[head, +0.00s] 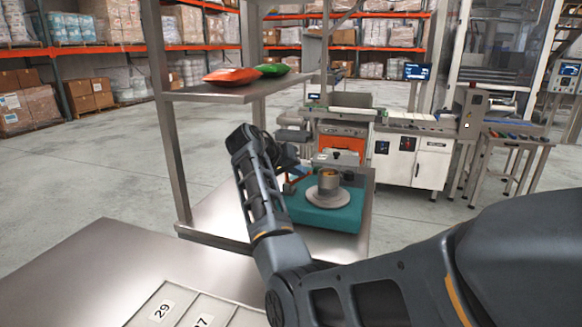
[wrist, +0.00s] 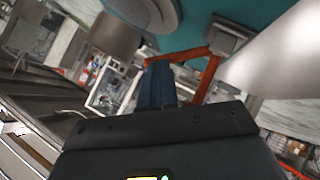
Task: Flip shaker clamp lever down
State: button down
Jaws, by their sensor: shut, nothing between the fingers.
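The shaker (head: 322,214) is a teal box on the metal bench, with a round pale platform and a small tan cup (head: 329,181) on top. The clamp lever (wrist: 208,78) is an orange bent bar joined to a grey block (wrist: 226,40) on the teal surface in the wrist view. In the head view, a bit of orange lever (head: 289,188) shows at the shaker's left side. My gripper (wrist: 157,84) is shut and empty, its dark blue fingertips right beside the orange bar. I cannot tell whether they touch. In the head view my arm partly hides the lever.
A metal shelf (head: 228,92) with a red bag (head: 233,76) and a green bag (head: 271,70) hangs over the bench's left. Its post (head: 170,135) stands left of my arm. A weighing machine (head: 412,150) stands behind. A numbered tray (head: 188,308) lies in front.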

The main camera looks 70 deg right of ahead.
jog(key=shift+s+f+m+t+y, duration=0.3)
jog(key=shift+s+f+m+t, duration=0.35)
jog(key=shift+s+t, duration=0.3)
jog(key=shift+s+d+f+m+t, duration=0.1)
jog(key=shift+s+f+m+t, duration=0.25)
jog(key=shift+t, duration=0.25)
jog(key=shift+s+f+m+t, duration=0.1)
jog(key=shift+f+m+t, duration=0.1)
jog(key=shift+f+t, duration=0.3)
jog(key=shift+t, duration=0.25)
jog(key=shift+s+f, duration=0.2)
jog(key=shift+f, duration=0.15)
jog(key=shift+f, duration=0.1)
